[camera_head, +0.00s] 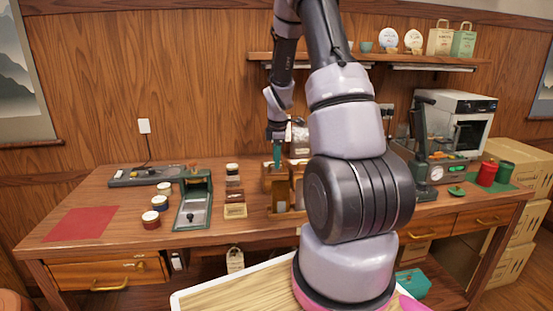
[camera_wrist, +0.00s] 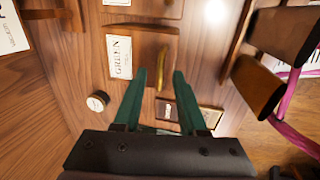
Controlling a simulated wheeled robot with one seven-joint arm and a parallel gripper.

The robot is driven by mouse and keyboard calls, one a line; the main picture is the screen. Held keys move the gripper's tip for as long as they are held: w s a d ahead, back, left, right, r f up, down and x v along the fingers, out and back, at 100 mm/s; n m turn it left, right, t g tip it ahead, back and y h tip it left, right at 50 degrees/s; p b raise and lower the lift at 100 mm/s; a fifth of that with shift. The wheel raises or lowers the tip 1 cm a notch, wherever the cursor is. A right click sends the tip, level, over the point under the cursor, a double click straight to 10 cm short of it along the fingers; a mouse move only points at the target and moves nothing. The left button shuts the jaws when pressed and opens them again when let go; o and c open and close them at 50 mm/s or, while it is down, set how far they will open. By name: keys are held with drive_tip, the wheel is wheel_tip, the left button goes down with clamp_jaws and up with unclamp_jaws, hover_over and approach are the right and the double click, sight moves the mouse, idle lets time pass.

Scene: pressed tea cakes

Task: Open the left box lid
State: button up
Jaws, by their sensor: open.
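In the wrist view my gripper (camera_wrist: 160,76) is open, its two dark green fingers spread apart. A brass handle (camera_wrist: 161,84) on a brown wooden box (camera_wrist: 147,42) shows between the fingertips; I cannot tell whether they touch it. The box bears a white label reading "GREEN" (camera_wrist: 118,57) and appears closed. A second wooden box (camera_wrist: 148,8) shows at the top edge. In the head view my gripper (camera_head: 277,150) points down over a wooden box (camera_head: 281,193) on the table. My arm hides what lies to its right, so I cannot match the boxes between views.
The table (camera_head: 115,205) holds a red mat (camera_head: 80,225), several small round tins (camera_head: 151,219) and a dark green-based device (camera_head: 194,201) left of the boxes. A wall shelf (camera_head: 440,62) is above.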

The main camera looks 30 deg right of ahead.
clamp_jaws()
idle(1.4)
